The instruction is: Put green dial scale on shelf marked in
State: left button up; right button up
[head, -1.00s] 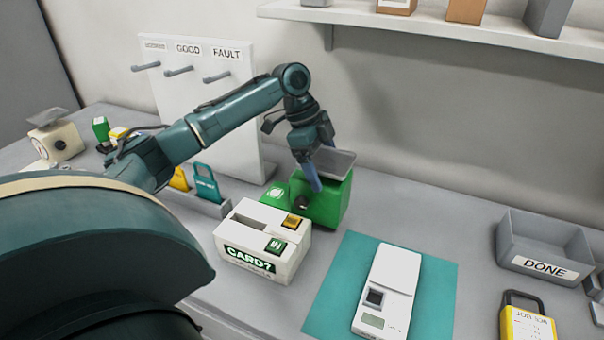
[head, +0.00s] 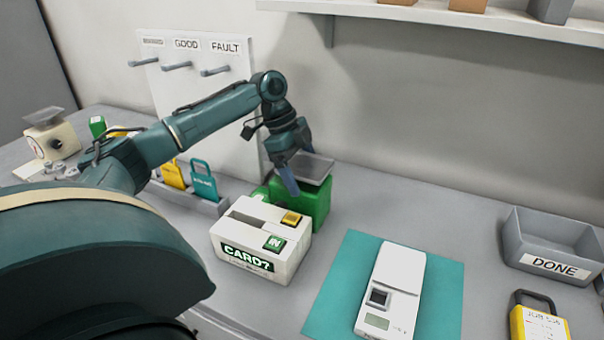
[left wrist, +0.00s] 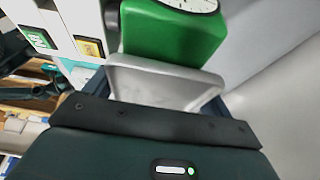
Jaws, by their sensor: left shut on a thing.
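The green dial scale (head: 316,203) has a green body and a grey pan (head: 312,169) on top. It is behind the white card box, which hides its lower left part. My left gripper (head: 300,172) reaches down to it, shut on the scale near its pan. In the left wrist view the grey pan (left wrist: 160,82) lies just past the gripper, with the green body and part of a white dial (left wrist: 190,4) beyond. I cannot tell whether its base touches the table. A wall shelf (head: 440,22) runs along the top right; no "in" marking shows on it.
The white card box (head: 235,246) has a green "IN" label. A teal mat (head: 335,285) holds a white digital scale (head: 398,275). A grey "DONE" bin (head: 520,235) is at right. A peg board (head: 210,100) stands behind my arm; a cream dial scale (head: 55,143) is far left.

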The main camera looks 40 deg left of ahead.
pick_arm(q)
jog(key=o, duration=1.9)
jog(key=shift+o, duration=0.2)
